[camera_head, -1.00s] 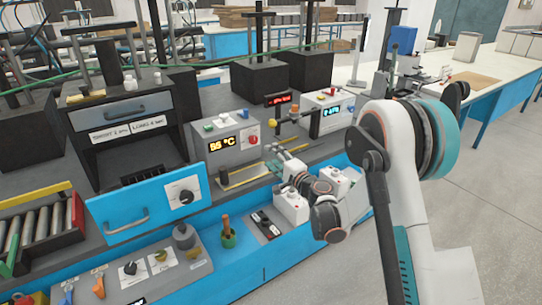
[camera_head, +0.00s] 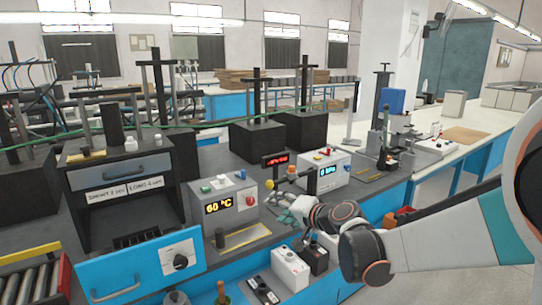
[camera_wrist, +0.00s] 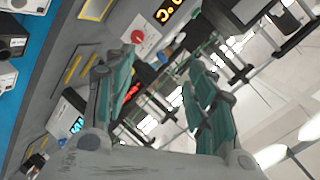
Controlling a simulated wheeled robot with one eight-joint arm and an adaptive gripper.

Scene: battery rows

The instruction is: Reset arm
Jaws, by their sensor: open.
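My gripper (camera_head: 287,212) is open, with nothing between its fingers, above the grey bench near the temperature box. In the wrist view my gripper's two green fingers (camera_wrist: 165,95) stand wide apart. My arm comes in from the right side of the head view. The temperature box (camera_head: 228,200) reads about 60 °C and has a red knob. The white pressure box (camera_head: 325,172) with a blue display stands behind and right of my gripper. Part of the temperature box, with its red knob, also shows at the top of the wrist view (camera_wrist: 140,40).
An open blue drawer front (camera_head: 130,270) juts out at the lower left, below a dark cabinet (camera_head: 120,195). A rack of metal rollers (camera_head: 30,285) is at the far left. Open floor shows at the right.

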